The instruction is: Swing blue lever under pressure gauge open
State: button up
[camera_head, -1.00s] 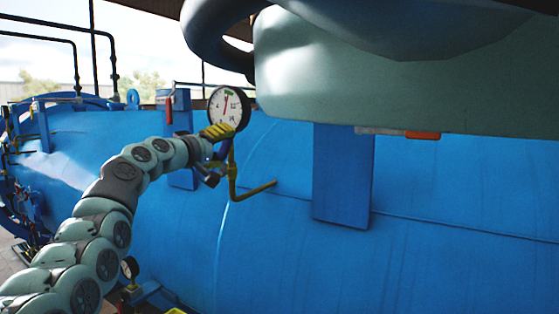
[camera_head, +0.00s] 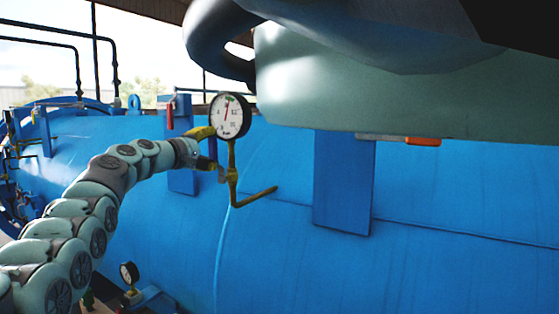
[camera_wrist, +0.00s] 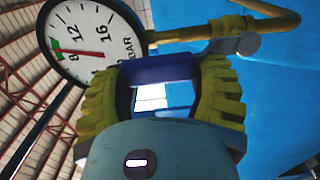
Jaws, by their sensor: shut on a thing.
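The round white pressure gauge (camera_head: 230,116) stands on a yellow pipe (camera_head: 232,183) in front of the blue vessel. The blue lever (camera_wrist: 158,70) lies crosswise between my yellow finger pads in the wrist view, just below the gauge and pipe. My gripper (camera_wrist: 165,92) is shut on it, with one pad on each side. In the head view my gripper (camera_head: 208,148) is at the left of the pipe, directly under the gauge. The lever is mostly hidden there by the fingers. The gauge (camera_wrist: 95,40) also shows at the upper left of the wrist view.
The large blue vessel (camera_head: 280,255) fills the background, with a raised blue plate (camera_head: 343,180) right of the gauge. A second, smaller gauge (camera_head: 128,273) stands low on the left. A large pale green body overhangs the upper right. A red-handled part (camera_head: 170,115) is left of the gauge.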

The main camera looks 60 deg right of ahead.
dwell(0.3)
jog(key=o, duration=1.3)
jog(key=shift+o, duration=0.2)
jog(key=a, duration=1.2)
jog(key=shift+s, duration=0.4)
